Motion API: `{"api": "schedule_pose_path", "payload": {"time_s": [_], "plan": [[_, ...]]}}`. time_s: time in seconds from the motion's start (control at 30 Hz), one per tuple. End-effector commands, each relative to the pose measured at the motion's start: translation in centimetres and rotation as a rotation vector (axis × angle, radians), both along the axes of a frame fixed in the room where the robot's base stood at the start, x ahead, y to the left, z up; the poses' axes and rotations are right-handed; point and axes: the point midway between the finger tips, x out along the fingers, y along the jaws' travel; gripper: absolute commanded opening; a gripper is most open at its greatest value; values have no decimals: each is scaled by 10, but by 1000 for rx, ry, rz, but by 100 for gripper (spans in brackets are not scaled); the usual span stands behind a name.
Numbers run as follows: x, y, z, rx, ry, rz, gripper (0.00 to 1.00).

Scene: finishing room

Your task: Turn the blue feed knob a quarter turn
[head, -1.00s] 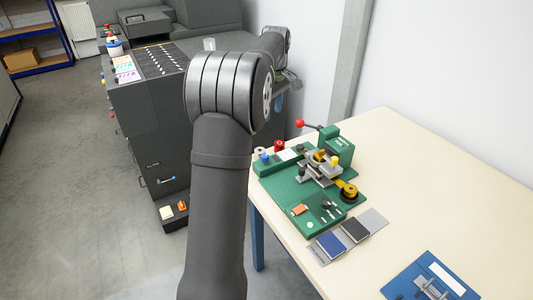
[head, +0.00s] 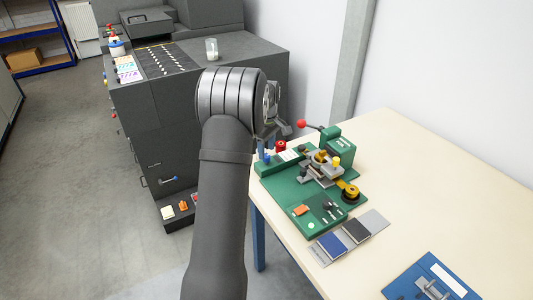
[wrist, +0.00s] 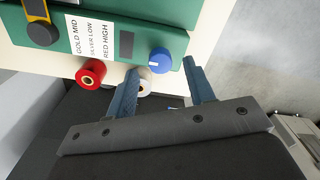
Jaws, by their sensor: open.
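The blue feed knob (wrist: 160,60) is on the edge of the green machine (wrist: 128,30), at the end of its label strip, in the wrist view. A short white mark shows on its near side. My gripper (wrist: 159,67) is open, with one blue-grey finger to each side of the knob. The fingertips look close to it, but I cannot tell whether they touch. In the head view my gripper (head: 268,147) is at the left end of the green machine (head: 288,186), and I cannot clearly tell the knob from the fingers there.
A red spool (wrist: 91,74) and a white spool (wrist: 146,82) are left of the knob, the white one close to the left finger. A red-balled lever (head: 301,124) rises behind.

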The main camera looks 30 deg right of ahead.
Motion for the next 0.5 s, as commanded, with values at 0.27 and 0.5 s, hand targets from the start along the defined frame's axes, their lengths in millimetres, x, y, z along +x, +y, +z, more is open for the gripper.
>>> {"api": "schedule_pose_path", "payload": {"time_s": [0.27,0.5], "plan": [[0,0,-23,0,0,0,49],[0,0,-24,0,-1,0,49]]}}
